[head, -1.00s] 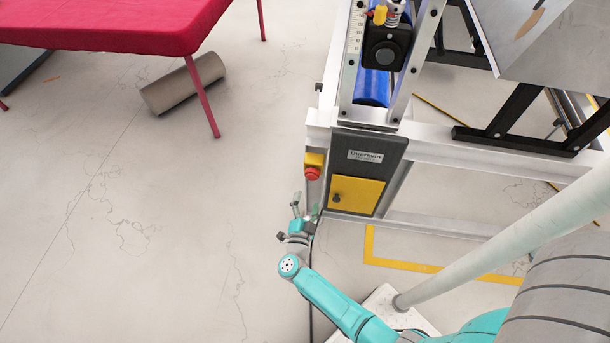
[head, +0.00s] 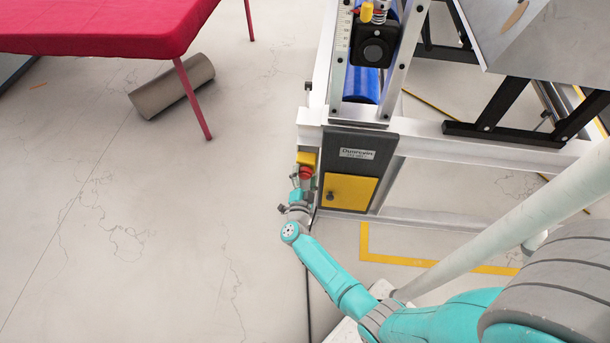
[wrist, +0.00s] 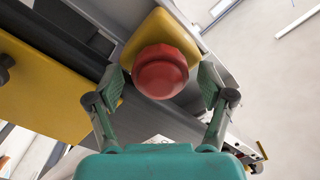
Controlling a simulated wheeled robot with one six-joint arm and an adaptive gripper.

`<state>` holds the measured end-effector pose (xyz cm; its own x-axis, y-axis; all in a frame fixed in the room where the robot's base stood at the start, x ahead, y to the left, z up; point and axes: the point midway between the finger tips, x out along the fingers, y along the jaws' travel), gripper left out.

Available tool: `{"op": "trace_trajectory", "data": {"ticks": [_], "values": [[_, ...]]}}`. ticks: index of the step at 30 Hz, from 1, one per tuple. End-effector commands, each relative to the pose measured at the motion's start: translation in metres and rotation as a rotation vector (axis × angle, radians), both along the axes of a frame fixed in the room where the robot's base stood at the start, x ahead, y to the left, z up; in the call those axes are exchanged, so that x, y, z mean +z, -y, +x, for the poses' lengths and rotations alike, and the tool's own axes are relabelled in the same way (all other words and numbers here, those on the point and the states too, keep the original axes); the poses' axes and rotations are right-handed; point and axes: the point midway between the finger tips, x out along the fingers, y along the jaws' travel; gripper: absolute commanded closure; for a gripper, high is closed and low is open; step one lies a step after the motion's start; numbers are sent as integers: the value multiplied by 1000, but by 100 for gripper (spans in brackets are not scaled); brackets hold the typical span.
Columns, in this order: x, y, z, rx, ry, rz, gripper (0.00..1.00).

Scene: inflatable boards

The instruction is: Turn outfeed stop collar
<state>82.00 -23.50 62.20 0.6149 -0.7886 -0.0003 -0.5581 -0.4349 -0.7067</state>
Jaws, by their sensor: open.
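The stop collar appears to be the red round knob (wrist: 161,72) on a yellow housing (wrist: 150,36) in the wrist view. In the head view the red knob (head: 306,172) is on the left side of the machine's dark control panel, below the yellow housing (head: 306,159). My gripper (wrist: 161,86) is open, with one green finger pad on each side of the knob. A gap shows at the right pad; the left pad is close to the knob's edge. I cannot tell how deep the knob sits between them.
A yellow panel door (head: 348,191) with a dark knob is right of my gripper. The white machine frame (head: 480,147) runs to the right. A red-covered table (head: 100,30) and a grey roll (head: 172,86) are far left.

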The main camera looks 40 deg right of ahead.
Motion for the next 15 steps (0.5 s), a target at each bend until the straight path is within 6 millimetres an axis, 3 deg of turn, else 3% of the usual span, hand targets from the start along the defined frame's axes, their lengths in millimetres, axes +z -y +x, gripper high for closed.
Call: {"op": "trace_trajectory", "data": {"ticks": [3, 10, 15], "values": [[0, 0, 0, 0, 0, 0, 22], [0, 0, 0, 0, 0, 0, 79], [0, 0, 0, 0, 4, 3, 80]]}}
